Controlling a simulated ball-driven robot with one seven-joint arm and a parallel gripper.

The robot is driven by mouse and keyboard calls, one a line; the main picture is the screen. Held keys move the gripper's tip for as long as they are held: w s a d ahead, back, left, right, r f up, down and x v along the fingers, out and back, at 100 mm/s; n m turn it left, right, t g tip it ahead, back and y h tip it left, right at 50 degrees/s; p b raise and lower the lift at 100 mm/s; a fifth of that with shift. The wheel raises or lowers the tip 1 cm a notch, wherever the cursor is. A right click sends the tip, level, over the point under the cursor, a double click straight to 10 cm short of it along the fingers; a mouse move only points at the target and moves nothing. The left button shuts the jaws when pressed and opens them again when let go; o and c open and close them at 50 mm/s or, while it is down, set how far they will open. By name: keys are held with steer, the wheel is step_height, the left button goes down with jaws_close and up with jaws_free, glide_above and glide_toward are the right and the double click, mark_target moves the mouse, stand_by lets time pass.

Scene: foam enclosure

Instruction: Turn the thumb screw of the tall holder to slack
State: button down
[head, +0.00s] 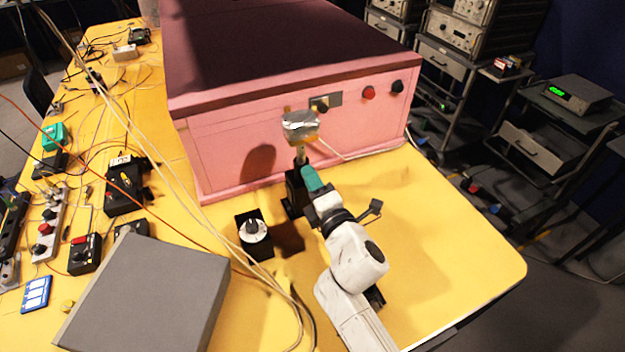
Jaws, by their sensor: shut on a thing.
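The tall holder (293,187) stands on the yellow table in front of the pink foam enclosure.
The pink enclosure (235,150) stands close behind the holder. A large grey box (150,295) fills the lower left. Cables run along the left. The table's right side is clear.

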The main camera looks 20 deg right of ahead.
steer(key=shift+f, duration=0.1)
steer(key=c, duration=0.9)
jaws_free()
steer(key=s+b, duration=0.1)
steer(key=s, duration=1)
steer(key=shift+a, duration=0.1)
